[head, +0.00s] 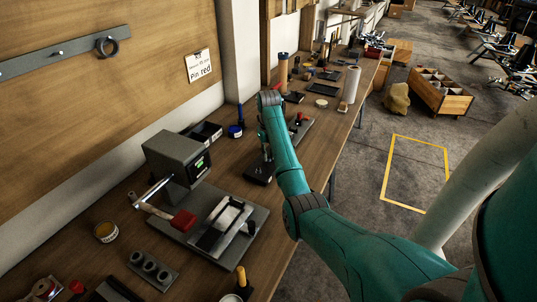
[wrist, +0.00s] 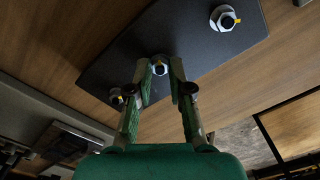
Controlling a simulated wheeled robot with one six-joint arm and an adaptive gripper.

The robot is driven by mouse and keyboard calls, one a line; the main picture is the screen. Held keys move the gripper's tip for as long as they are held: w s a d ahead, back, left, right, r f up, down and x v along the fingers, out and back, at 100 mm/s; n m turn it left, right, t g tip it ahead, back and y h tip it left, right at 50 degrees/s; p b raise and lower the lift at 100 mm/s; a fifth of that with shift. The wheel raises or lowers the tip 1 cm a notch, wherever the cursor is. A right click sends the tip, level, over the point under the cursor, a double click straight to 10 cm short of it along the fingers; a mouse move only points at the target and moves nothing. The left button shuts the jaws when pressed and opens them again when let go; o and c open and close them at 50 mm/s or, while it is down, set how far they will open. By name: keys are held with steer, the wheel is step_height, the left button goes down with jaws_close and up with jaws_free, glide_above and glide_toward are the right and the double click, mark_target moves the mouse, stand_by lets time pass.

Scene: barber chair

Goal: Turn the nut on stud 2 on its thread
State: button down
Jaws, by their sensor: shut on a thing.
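A dark plate (wrist: 205,55) lies on the wooden bench in the wrist view, with three studs in a row. My gripper (wrist: 160,70) is shut on this nut. Another nut with a yellow mark (wrist: 225,18) is at upper right, and a third (wrist: 116,97) is at lower left, partly beside my left finger. No stud numbers are readable.
A grey press-like machine (head: 175,160) with a red-ended lever stands left of the plate on the bench (head: 130,205).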

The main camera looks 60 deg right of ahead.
steer(key=c, duration=1.1)
jaws_free()
steer(key=shift+o, duration=0.2)
